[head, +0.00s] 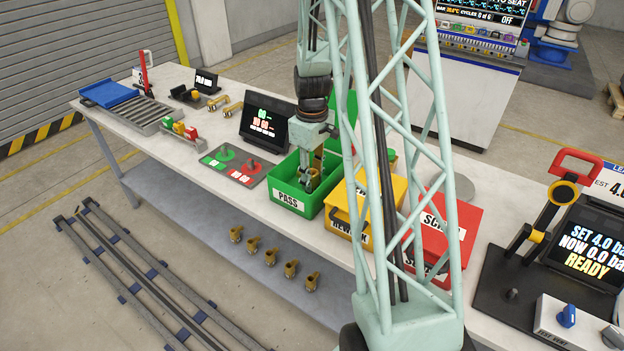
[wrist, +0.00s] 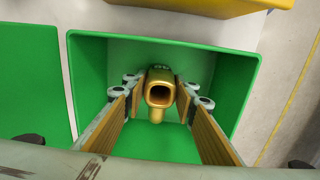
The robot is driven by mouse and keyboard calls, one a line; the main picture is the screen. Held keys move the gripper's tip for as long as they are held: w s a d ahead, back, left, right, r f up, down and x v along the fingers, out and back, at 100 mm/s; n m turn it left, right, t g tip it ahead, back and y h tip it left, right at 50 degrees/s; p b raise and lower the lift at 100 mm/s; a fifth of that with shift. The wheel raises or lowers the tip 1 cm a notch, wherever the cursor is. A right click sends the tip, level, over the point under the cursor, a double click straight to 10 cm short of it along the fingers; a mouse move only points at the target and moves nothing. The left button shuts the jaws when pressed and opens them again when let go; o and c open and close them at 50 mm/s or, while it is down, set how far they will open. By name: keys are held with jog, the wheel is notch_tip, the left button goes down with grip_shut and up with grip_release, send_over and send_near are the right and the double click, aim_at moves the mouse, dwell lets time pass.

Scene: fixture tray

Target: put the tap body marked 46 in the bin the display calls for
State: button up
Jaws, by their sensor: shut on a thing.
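My gripper (head: 309,181) is down inside the green PASS bin (head: 289,200). In the wrist view my gripper (wrist: 155,97) is shut on a brass tap body (wrist: 160,76), with a finger on each side. The tap body's square opening faces the camera, and a short spout points down in the picture. Dark marking shows on its top edge but I cannot read it. The bin's floor (wrist: 120,138) shows around the tap body; I cannot tell whether they touch. The dark display (head: 268,125) shows green and red lines, including GO and NO GO; its small text is unreadable.
A yellow bin labelled REWORK (head: 341,222) and a red SCRAP bin (head: 466,222) stand to the right of the green one. A gauge plate (head: 231,166) with green and red spots lies left. Several brass tap bodies (head: 271,257) are on the lower shelf.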

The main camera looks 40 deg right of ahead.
jog(key=shift+f, duration=0.2)
jog(key=o, duration=1.7)
jog(key=shift+r, duration=0.15)
notch_tip(320, 180, up, 13)
jog(key=p, duration=0.6)
dwell(0.9)
jog(key=shift+f, duration=0.2)
dwell(0.4)
